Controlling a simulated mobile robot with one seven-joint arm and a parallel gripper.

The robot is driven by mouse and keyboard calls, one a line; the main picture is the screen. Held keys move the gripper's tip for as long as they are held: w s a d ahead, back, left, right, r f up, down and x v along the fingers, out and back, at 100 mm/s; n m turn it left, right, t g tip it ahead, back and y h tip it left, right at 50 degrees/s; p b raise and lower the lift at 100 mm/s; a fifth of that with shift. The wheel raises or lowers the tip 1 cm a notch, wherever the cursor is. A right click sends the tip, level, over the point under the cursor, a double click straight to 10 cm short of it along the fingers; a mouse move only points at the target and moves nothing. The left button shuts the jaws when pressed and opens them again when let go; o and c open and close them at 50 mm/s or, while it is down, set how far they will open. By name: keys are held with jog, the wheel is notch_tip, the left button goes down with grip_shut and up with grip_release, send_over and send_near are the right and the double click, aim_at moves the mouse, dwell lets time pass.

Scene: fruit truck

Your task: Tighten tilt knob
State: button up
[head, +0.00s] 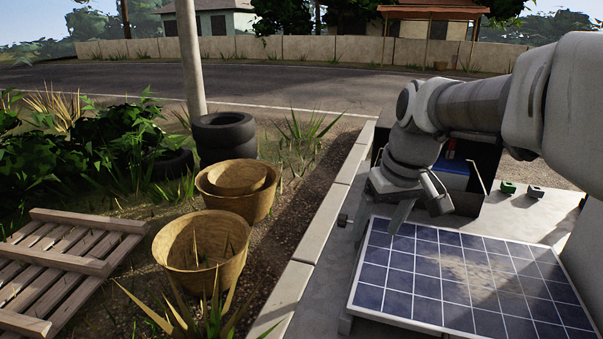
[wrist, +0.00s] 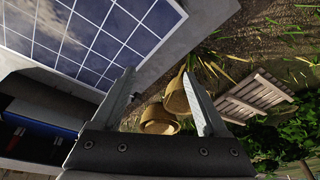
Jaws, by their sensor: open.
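A small dark tilt knob (head: 343,219) sticks out beside the left edge of the tilted solar panel (head: 440,272), near its far corner. In the wrist view a small dark piece that looks like the knob (wrist: 135,97) shows close to the left finger. My gripper (head: 378,224) is open and empty, pointing down over the panel's far left corner, just right of the knob. The wrist view shows its two fingers (wrist: 158,72) spread wide, with the panel (wrist: 90,38) to the left. I cannot tell whether a finger touches the panel.
A dark open box (head: 480,165) with a blue thing inside stands behind my gripper. Small green pieces (head: 507,187) lie right of it. A pale kerb (head: 305,245) runs along the left.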

jog(key=w+d+r+n+g+p, duration=0.15)
jog(key=w+p, duration=0.25)
jog(key=w, duration=0.4)
jog(key=n+h+p, duration=0.4)
jog(key=n+p, duration=0.1)
jog(key=p, duration=0.4)
send_over(340, 216)
jog(key=s+a, duration=0.2)
jog(key=s, duration=0.2)
jog(key=w+a+f+n+h+p, duration=0.3)
jog(key=a+p, duration=0.1)
jog(key=a, duration=0.1)
jog(key=shift+g, duration=0.45)
jog(key=x, duration=1.6)
jog(key=shift+w+a+f, duration=0.15)
jog(key=shift+a+f, duration=0.15)
jog(key=shift+f, duration=0.1)
grip_shut()
